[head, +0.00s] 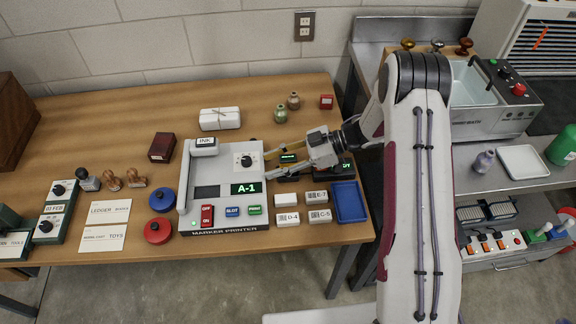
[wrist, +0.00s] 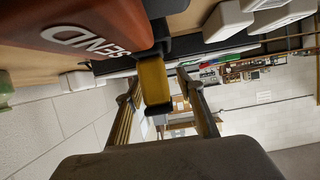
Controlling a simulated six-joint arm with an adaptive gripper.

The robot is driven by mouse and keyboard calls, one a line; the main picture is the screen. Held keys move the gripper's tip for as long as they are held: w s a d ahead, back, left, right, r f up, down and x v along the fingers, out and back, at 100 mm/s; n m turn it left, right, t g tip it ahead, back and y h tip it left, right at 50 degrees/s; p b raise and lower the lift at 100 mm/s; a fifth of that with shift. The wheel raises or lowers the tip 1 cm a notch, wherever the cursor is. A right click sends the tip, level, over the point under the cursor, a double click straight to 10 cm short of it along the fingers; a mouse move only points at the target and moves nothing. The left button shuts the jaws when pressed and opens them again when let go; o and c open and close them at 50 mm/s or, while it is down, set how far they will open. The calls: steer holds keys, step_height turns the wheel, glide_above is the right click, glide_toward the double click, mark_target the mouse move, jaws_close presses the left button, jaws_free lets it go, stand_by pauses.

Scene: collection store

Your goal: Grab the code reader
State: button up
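My gripper (head: 271,163) reaches in from the right, low over the right end of the marker printer (head: 222,160). Its two fingers are spread apart, and the wrist view shows them too (wrist: 159,78). A yellow block in a dark frame (wrist: 154,82) shows between the fingers, with no clear contact. A large red-brown body marked SEND (wrist: 95,28) is close beside it. Which of these is the code reader I cannot tell; my gripper and arm hide part of this area.
Small labelled boxes (head: 289,219) and a blue tray (head: 348,202) are close in front of my gripper. Two small jars (head: 281,113) and a red box (head: 326,102) stand behind it. Bare wood shows at the table's back.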

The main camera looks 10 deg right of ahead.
jaws_close()
steer(key=shift+r, duration=0.1)
step_height(320, 180, up, 10)
stand_by(0.9)
stand_by(0.4)
